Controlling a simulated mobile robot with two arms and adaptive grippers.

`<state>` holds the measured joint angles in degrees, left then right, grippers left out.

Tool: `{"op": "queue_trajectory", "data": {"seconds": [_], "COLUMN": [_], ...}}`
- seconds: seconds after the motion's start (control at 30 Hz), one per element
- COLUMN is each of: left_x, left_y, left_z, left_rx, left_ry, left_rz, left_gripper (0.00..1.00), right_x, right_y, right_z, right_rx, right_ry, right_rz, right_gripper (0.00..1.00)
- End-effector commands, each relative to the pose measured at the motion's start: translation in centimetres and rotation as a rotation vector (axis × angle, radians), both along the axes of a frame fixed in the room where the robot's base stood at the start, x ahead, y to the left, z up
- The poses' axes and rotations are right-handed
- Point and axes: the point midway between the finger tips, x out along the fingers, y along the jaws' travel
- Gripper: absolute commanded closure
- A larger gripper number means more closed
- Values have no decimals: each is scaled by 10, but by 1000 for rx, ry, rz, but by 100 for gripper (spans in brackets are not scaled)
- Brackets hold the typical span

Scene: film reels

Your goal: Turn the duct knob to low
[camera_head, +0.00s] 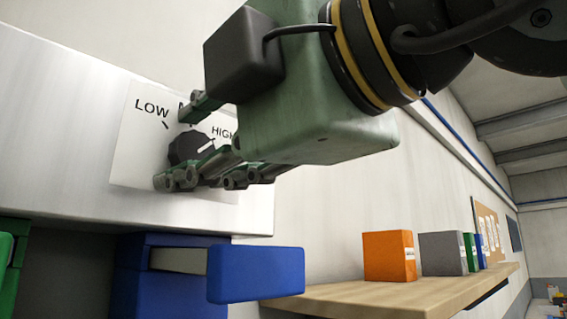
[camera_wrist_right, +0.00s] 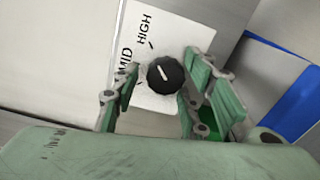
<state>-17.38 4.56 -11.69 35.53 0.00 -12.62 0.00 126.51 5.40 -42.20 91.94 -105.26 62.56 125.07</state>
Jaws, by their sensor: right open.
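The duct knob (camera_head: 187,148) is round and black with a white pointer line, on a white label plate (camera_head: 135,150) fixed to a pale panel. The plate reads LOW, MID and HIGH; MID is partly hidden by a finger in the head view. The pointer points toward the HIGH side. My right gripper (camera_head: 185,146) is open, with its green fingers on opposite sides of the knob. In the right wrist view the knob (camera_wrist_right: 165,75) sits between the fingertips (camera_wrist_right: 160,74); I cannot tell whether either finger touches it. My left gripper is not in view.
Below the panel are a blue box-like unit (camera_head: 255,274) and a green one (camera_head: 8,262) at the left edge. A wooden shelf (camera_head: 400,298) on the right carries an orange box (camera_head: 389,256), a grey box (camera_head: 442,254) and coloured binders.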

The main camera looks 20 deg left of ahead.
Motion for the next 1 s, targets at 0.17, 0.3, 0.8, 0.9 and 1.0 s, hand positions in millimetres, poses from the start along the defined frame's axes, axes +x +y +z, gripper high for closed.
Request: {"op": "queue_trajectory", "data": {"seconds": [0.17,0.3,0.8,0.9,1.0], "left_x": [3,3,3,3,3], "left_y": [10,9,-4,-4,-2], "left_z": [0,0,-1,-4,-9], "left_rx": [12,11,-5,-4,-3], "left_ry": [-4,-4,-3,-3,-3], "left_rz": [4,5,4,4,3], "left_gripper": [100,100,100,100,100], "right_x": [0,0,0,0,0], "right_y": [0,0,-1,-1,-1], "right_z": [-1,0,3,3,3], "right_rx": [1,0,7,1,-10], "right_ry": [0,0,-8,-27,-59], "right_rz": [0,0,0,-1,-1], "right_gripper": [60,68,99,99,99]}}
